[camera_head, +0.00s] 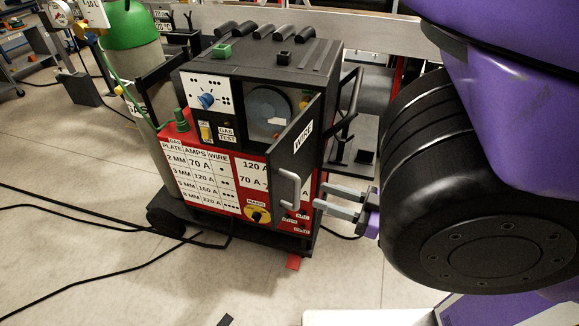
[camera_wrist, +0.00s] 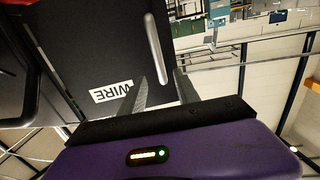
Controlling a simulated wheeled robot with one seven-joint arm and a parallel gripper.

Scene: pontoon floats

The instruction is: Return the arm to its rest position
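My gripper (camera_head: 319,195) is in front of the welding machine (camera_head: 250,140), to the right of its door in the head view. Its two grey fingers are parted with nothing between them that I can see held. The black door (camera_head: 300,150), labelled WIRE, stands ajar and a round spool shows behind it. The door's grey handle (camera_head: 289,188) is just left of the fingertips, with a small gap in the head view. In the wrist view my gripper (camera_wrist: 160,78) is open, and the handle (camera_wrist: 153,45) appears beyond and between the fingertips.
A green-topped gas cylinder (camera_head: 130,60) stands left of the machine. Black cables (camera_head: 90,215) lie across the pale floor (camera_head: 60,150). A metal rail (camera_head: 300,20) runs behind the machine. My purple and black arm fills the right side of the head view.

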